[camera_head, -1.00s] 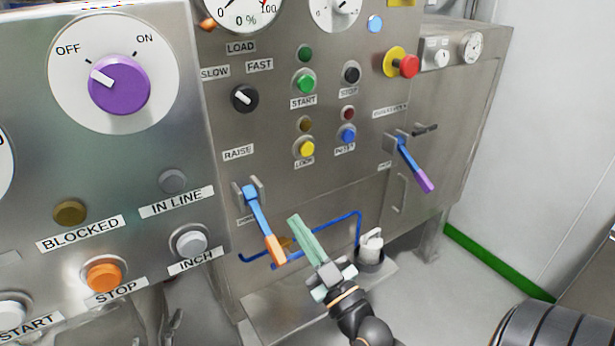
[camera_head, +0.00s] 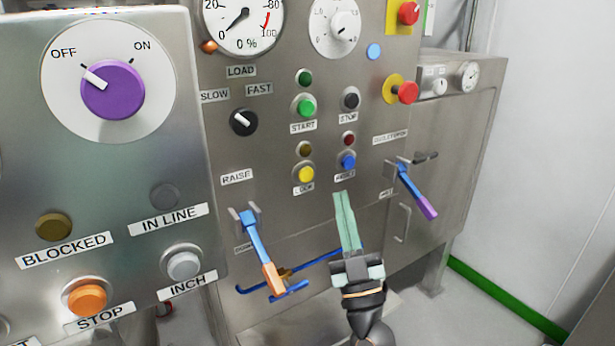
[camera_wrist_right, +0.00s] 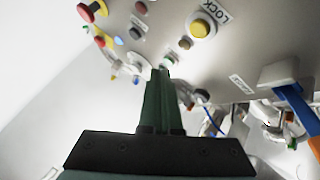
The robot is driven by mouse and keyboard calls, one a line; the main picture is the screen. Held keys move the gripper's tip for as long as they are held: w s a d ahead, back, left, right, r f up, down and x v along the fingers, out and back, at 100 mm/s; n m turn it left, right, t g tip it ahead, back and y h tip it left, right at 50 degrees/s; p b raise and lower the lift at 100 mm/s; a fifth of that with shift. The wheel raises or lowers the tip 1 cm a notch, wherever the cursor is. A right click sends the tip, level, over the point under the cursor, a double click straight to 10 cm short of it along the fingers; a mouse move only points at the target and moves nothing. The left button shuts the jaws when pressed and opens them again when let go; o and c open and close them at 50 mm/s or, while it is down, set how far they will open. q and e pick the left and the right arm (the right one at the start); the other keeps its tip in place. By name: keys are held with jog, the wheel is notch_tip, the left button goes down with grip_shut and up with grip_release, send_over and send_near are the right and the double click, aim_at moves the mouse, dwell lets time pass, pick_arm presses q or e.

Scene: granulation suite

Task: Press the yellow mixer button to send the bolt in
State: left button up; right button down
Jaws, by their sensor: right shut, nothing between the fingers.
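The yellow button (camera_head: 306,174) sits on the steel mixer panel above a LOCK label, below a dull amber lamp (camera_head: 305,149). It also shows in the right wrist view (camera_wrist_right: 200,28) at the top, right of the fingers. My right gripper (camera_head: 342,198) is shut and empty, its green fingers pointing up at the panel. In the head view its tips appear below and right of the yellow button, under the blue button (camera_head: 348,161). Contact with the panel cannot be told. No bolt can be made out. My left gripper is out of view.
A blue lever with an orange end (camera_head: 266,262) hangs left of my right gripper; a blue lever with a purple end (camera_head: 415,190) is to its right. A red emergency button (camera_head: 407,92) is upper right. A nearer panel with a purple knob (camera_head: 112,91) fills the left.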

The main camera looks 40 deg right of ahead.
aim_at(306, 174)
jog(key=shift+w+d, duration=0.2)
jog(key=shift+w, duration=1.6)
jog(key=shift+w+d, duration=0.2)
jog(key=shift+w, duration=1.55)
jog(key=shift+w, duration=0.1)
jog(key=shift+w, duration=0.3)
